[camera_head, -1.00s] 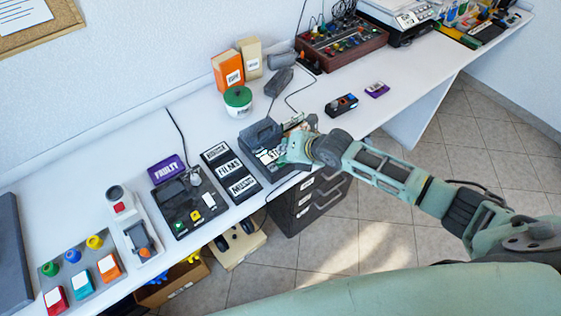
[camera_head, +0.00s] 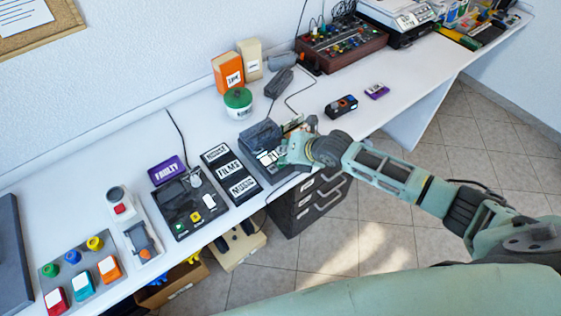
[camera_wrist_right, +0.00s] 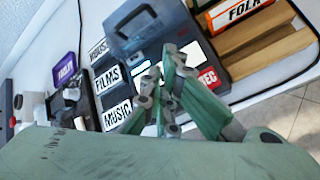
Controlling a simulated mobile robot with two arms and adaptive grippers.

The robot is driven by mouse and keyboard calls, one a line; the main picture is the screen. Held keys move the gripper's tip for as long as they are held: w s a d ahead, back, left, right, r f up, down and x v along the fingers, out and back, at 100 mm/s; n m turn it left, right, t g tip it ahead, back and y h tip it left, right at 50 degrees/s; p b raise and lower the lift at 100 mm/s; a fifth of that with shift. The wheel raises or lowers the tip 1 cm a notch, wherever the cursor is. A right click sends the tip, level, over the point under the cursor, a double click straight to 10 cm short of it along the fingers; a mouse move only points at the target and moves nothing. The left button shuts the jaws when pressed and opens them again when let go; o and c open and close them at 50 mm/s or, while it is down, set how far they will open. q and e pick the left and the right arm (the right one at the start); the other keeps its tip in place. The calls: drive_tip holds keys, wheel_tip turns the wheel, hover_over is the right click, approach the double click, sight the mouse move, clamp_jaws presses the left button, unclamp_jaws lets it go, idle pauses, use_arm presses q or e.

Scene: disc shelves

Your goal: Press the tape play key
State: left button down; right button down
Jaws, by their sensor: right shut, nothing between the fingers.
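The tape player is a dark grey box with a raised lid (camera_head: 260,135) on the front part of the bench. It also shows in the right wrist view (camera_wrist_right: 140,25), with a row of white keys (camera_wrist_right: 192,53) and a red key marked REC (camera_wrist_right: 207,78) along its front. My right gripper (camera_head: 284,156) is shut and empty at the key row; its fingertips (camera_wrist_right: 164,64) in the wrist view lie over the white keys. The fingers hide part of the row, so I cannot tell which key they are over or whether they touch it. My left gripper is not in view.
A black device with coloured buttons (camera_head: 188,205) is farther left. In the wrist view, an orange FOLK case (camera_wrist_right: 240,14) in a wooden holder is close on the right.

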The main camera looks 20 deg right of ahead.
drive_tip(key=shift+r, duration=0.5)
wheel_tip(320, 180, up, 5)
drive_tip(key=p, duration=0.4)
drive_tip(key=shift+p, duration=0.35)
idle(0.4)
